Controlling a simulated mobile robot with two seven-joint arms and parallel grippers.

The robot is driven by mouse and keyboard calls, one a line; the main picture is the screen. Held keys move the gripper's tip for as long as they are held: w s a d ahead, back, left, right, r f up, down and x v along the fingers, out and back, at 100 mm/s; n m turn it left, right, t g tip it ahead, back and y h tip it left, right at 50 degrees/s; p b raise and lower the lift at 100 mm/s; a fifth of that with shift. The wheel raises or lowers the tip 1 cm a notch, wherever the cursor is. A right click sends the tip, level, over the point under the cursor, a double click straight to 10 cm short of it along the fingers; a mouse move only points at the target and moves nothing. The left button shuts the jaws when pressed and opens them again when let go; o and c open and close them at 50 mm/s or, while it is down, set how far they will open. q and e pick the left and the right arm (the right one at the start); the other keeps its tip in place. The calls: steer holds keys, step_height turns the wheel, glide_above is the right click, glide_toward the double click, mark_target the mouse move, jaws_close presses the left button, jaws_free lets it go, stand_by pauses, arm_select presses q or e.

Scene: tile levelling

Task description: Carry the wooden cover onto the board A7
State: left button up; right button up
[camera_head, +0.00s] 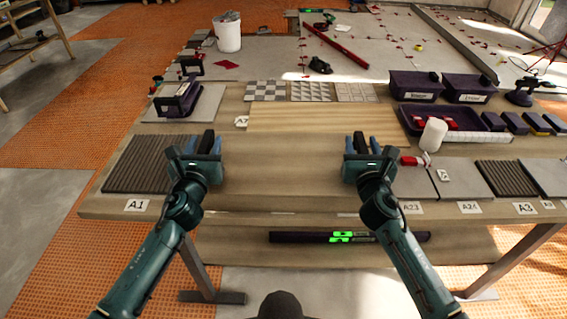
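A pale wooden panel (320,125), which looks like the wooden cover, lies flat at the middle of the workbench. A label A7 (241,122) sits at its left edge. A grey board (212,100) with a dark-handled tool on it lies just left of the label; I cannot tell which surface the label names. My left gripper (206,142) is near the panel's front left corner, and my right gripper (361,142) is over its front right part. Both look open, with blue fingers apart. Whether either touches the panel cannot be told.
A dark ribbed board (151,164) by label A1 is at the left. Patterned tiles (311,91) lie behind the panel. Dark bins (416,86), a purple tray (480,122), a white cylinder (433,135) and more boards (459,178) fill the right. The front middle is clear.

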arm_select(q)
jaws_close()
arm_select(e)
jaws_close()
arm_select(q)
steer(key=shift+r, duration=0.1)
arm_select(e)
steer(key=shift+r, duration=0.1)
